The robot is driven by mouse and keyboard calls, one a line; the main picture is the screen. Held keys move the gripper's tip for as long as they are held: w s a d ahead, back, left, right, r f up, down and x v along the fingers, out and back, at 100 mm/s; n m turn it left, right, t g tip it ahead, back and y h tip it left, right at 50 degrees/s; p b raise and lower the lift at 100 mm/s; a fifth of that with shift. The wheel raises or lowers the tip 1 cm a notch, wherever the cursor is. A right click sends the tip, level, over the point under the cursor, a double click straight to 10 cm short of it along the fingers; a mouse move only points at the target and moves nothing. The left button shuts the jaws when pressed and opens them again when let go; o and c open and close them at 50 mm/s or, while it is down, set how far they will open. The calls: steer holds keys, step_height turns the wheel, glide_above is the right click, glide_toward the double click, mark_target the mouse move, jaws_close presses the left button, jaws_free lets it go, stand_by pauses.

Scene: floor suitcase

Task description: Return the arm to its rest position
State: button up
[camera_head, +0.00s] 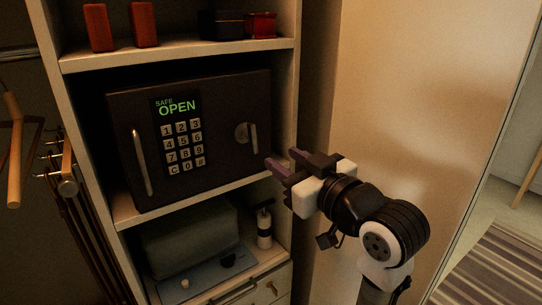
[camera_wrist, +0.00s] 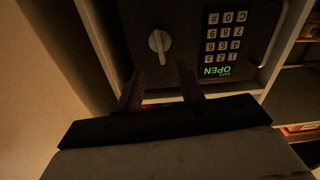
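My gripper (camera_head: 281,162) is in front of the lower right corner of a dark safe (camera_head: 218,90), close to its round knob with a lever. The two purple fingers are spread apart with nothing between them. In the wrist view my gripper (camera_wrist: 160,84) also shows two separate fingers, with the safe's front (camera_wrist: 185,22) upside down beyond them. The safe's display (camera_head: 177,106) reads "SAFE OPEN" in green. Its door looks closed against the body. My arm reaches in from the lower right.
The safe stands on a middle shelf of a cabinet (camera_head: 180,56). Red boxes (camera_head: 144,24) stand on the shelf above. Below are a grey bundle (camera_head: 190,238), a pump bottle (camera_head: 264,228) and a drawer. A pale panel (camera_head: 420,120) stands right, behind my arm. Hangers (camera_head: 66,175) hang left.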

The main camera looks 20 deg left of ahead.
steer(key=shift+v, duration=1.05)
